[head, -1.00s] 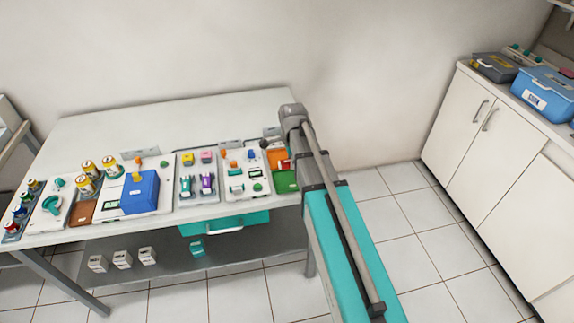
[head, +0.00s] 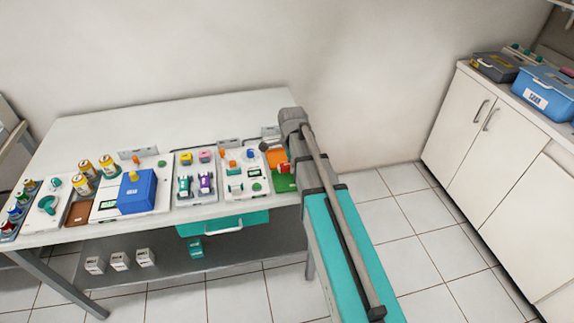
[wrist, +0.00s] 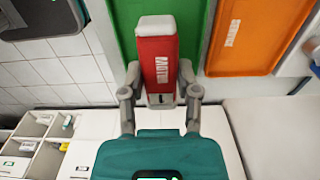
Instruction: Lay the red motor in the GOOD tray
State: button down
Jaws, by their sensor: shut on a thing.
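The red motor (wrist: 160,65) has a grey-white end cap and a white label. My gripper (wrist: 160,88) is shut on its lower end in the wrist view, with one finger on each side. The motor lies over the green tray (wrist: 196,20); I cannot tell whether it touches the tray floor. In the head view the red motor (head: 284,168) shows beside my arm, over the green tray (head: 284,184) at the table's right end. My arm hides the gripper and part of the tray there. The tray's wording is not readable.
An orange tray (head: 276,157) adjoins the green one; it also shows in the wrist view (wrist: 255,40). A white board with small parts (head: 245,188) stands left of the green tray. A blue box (head: 137,192) is further left.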

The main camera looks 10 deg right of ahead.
aim_at(291, 180)
jog(key=shift+f+b, duration=2.25)
jog(key=shift+f, duration=0.3)
jog(key=shift+f, duration=0.1)
jog(key=shift+c, duration=1.3)
grip_release()
